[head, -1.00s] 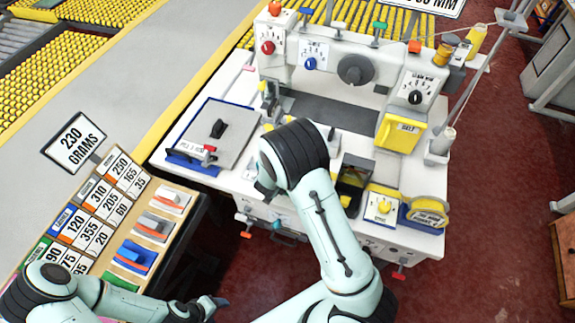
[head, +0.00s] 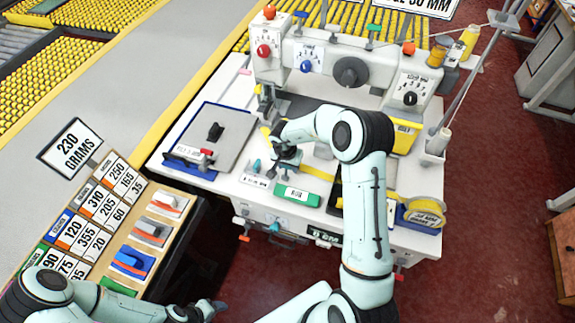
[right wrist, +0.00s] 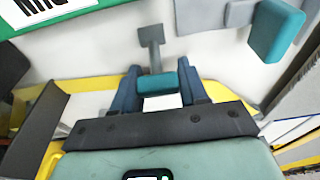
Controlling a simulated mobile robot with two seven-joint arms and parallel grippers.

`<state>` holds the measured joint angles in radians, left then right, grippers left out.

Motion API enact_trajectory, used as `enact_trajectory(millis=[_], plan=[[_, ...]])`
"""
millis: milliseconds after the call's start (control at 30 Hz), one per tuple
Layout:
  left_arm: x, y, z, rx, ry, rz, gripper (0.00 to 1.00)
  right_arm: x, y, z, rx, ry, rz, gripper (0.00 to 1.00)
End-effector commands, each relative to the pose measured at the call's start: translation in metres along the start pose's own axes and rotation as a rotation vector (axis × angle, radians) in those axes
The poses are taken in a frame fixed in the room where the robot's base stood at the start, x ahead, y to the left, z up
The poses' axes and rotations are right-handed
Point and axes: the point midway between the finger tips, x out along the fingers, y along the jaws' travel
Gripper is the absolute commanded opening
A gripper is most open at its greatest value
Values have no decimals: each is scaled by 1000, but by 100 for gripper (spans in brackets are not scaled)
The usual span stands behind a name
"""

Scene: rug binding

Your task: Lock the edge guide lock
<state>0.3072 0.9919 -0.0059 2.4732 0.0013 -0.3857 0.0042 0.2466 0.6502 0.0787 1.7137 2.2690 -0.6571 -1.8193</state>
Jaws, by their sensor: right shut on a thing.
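My right gripper (head: 286,166) is over the white table of the sewing machine, behind the green label plate. In the right wrist view its two fingers (right wrist: 160,90) are shut on a teal-tipped lever (right wrist: 157,82) with a grey stem, which I take for the edge guide lock. A second teal knob (right wrist: 277,32) stands beside it, apart from the fingers; it also shows in the head view (head: 256,166). The lever itself is mostly hidden by the gripper in the head view. My left gripper (head: 208,308) is low at the bottom edge, away from the machine; its fingers are too small to judge.
The green label plate (head: 297,195) lies close in front of the right gripper. A grey plate (head: 213,137) with a black knob is to the left. A yellow tape roll (head: 424,211) is at the right. The machine head (head: 345,68) stands behind.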

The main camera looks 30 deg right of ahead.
Motion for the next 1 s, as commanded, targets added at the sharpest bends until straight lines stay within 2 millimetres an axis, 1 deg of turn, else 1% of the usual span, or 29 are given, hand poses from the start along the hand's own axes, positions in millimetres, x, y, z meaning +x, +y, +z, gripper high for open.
enact_trajectory(millis=[33, 300, 733, 767, 800, 833, 1000], plan=[[0, 0, 0, 0, 0, 0, 64, 0, 0, -3, 4, -15, -3, 13], [0, 0, 0, 0, 0, 0, 64, 2, -1, -4, -2, -69, -2, 13], [0, 0, 0, 0, 0, 0, 64, 3, -1, -4, -1, -77, -1, 13], [0, 0, 0, 0, 0, 0, 64, 3, -1, -4, -1, -77, -1, 50], [0, 0, 0, 0, 0, 0, 64, 3, 0, -4, -1, -77, -1, 63], [0, 0, 0, 0, 0, 0, 64, 3, 0, -3, -1, -77, -1, 64], [0, 0, 0, 0, 0, 0, 64, 3, 0, -3, -2, -78, 1, 64]])
